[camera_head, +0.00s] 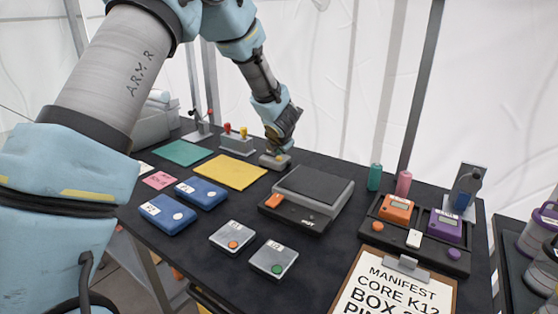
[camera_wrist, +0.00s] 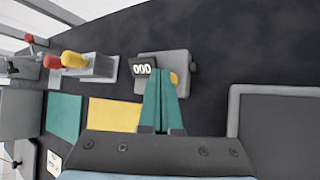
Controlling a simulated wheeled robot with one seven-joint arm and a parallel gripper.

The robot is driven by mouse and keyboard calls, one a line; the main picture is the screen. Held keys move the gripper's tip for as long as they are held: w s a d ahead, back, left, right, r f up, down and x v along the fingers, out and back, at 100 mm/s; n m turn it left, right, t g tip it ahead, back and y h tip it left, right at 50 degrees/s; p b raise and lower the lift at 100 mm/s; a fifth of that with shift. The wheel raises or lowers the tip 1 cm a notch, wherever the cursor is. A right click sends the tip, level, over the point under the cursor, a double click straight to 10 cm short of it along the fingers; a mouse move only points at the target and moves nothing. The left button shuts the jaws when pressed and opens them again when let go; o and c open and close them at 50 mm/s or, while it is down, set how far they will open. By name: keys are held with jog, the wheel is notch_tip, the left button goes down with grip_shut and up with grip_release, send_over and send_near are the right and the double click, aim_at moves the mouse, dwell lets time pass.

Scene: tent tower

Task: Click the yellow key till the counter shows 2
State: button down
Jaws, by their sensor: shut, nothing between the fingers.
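In the head view the box (camera_head: 268,162) sits on the dark table, under the end of my arm. My gripper (camera_wrist: 163,72) is shut and empty, with its teal fingers together. Its tips overlap the box beside the key in the wrist view. I cannot tell whether they touch it. In the head view my gripper (camera_head: 279,146) is just above the box.
A lever unit with red and yellow knobs (camera_head: 237,143) stands left of the box. A yellow mat (camera_head: 229,172) and a teal mat (camera_head: 182,153) lie nearby. A grey scale-like device (camera_head: 313,187) stands to the front right.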

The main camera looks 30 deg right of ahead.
jog(key=shift+f+b, duration=0.45)
jog(key=shift+f, duration=0.1)
dwell(0.7)
jog(key=shift+r, duration=0.2)
jog(key=shift+r+p, duration=0.75)
jog(key=shift+p, duration=0.05)
notch_tip(320, 180, up, 5)
jog(key=p, duration=0.4)
dwell(2.6)
